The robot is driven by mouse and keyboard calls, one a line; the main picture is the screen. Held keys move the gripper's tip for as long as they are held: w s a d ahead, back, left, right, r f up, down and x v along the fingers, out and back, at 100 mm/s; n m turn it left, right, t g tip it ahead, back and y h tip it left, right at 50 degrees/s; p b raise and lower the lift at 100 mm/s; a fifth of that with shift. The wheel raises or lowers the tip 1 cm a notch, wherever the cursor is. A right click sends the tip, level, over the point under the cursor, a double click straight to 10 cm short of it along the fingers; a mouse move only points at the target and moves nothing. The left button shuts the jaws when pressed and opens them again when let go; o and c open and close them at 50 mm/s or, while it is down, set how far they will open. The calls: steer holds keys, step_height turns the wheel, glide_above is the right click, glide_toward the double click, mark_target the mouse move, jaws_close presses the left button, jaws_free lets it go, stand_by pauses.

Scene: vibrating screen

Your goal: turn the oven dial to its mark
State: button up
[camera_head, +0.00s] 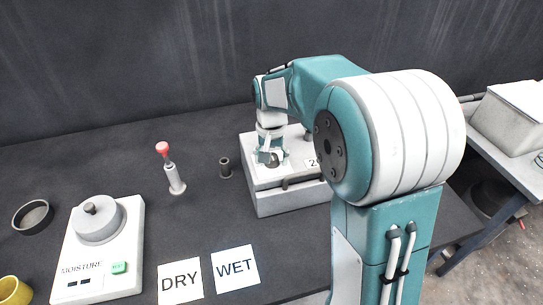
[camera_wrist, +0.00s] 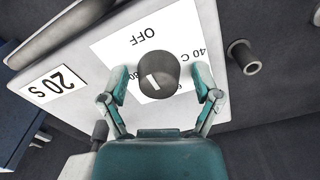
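The dial is a dark grey round knob (camera_wrist: 160,72) with a short white line on its face. It stands on a white label plate (camera_wrist: 110,47) printed "OFF" and "40 C", with other print partly hidden behind the knob. The plate is on a white box (camera_head: 272,202), which stands on the dark bench in the head view. My gripper (camera_wrist: 162,88) is open, with one finger on each side of the dial and a visible gap at both sides. In the head view my gripper (camera_head: 269,158) is over the box, and the dial cannot be made out clearly.
A "20 S" label (camera_wrist: 54,84) is on the box. A dark hollow cylinder (camera_head: 225,168) and a red-topped stand (camera_head: 173,178) are left of the box.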

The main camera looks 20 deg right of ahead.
steer(key=shift+w+r, duration=0.1)
steer(key=shift+r, duration=0.05)
step_height(320, 180, up, 12)
stand_by(0.7)
steer(key=shift+a, duration=0.1)
steer(key=s+f+n+t, duration=0.1)
steer(key=s+n+t, duration=0.1)
steer(key=s, duration=0.9)
steer(key=s+f+n+t, duration=0.1)
steer(key=s+n+t, duration=0.1)
steer(key=s, duration=1)
steer(key=shift+f+t, duration=0.3)
steer(key=shift+t, duration=0.6)
